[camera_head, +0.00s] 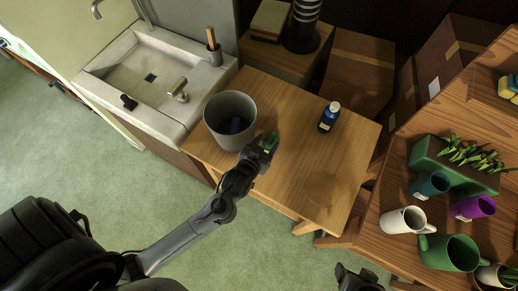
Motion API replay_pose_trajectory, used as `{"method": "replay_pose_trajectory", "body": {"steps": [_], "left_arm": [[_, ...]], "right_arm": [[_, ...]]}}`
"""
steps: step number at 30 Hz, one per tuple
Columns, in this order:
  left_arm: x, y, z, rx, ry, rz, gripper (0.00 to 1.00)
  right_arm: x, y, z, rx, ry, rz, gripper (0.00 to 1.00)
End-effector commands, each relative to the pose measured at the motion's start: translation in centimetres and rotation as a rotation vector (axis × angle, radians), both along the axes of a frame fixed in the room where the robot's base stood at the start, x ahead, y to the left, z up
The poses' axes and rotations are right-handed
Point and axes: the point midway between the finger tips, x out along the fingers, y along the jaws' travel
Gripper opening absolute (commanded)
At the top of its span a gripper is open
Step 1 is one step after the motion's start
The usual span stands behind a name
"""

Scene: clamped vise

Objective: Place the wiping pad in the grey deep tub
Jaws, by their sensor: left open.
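The grey deep tub (212,117) stands upright on the left part of the wooden table. Something dark blue lies at its bottom, too shaded to make out. My left gripper (267,144) is open just right of the tub's near side, over the table.
A blue bottle (328,118) stands on the table (300,175) right of the left gripper. The table's front right is clear. A sink (150,75) adjoins at left. The right shelf holds several mugs (447,252) and a green planter (455,165). Cardboard boxes (358,75) stand behind.

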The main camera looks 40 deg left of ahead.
Motion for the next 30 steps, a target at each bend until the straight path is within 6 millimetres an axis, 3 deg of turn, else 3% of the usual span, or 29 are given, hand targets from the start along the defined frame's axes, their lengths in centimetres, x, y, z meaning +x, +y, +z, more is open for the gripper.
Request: {"method": "replay_pose_trajectory", "body": {"steps": [6,17,23,30], "left_arm": [[-3.4,-0.4,1.3,0.000,0.001,-0.001,0.57],[-5.5,-0.6,2.1,-0.009,0.033,-0.015,0.57],[-7.7,-0.8,1.6,-0.044,0.238,-0.099,0.57],[-13.6,0.1,1.9,-0.019,0.591,-0.205,0.57]], "right_arm": [[0.0,-0.1,-0.3,-0.005,0.000,0.004,0.76],[0.0,-0.2,-0.4,-0.010,0.001,0.006,0.76],[0.0,-0.2,-0.3,-0.008,0.001,0.005,0.76],[0.0,-0.1,-0.3,-0.003,0.001,0.001,0.76]]}}
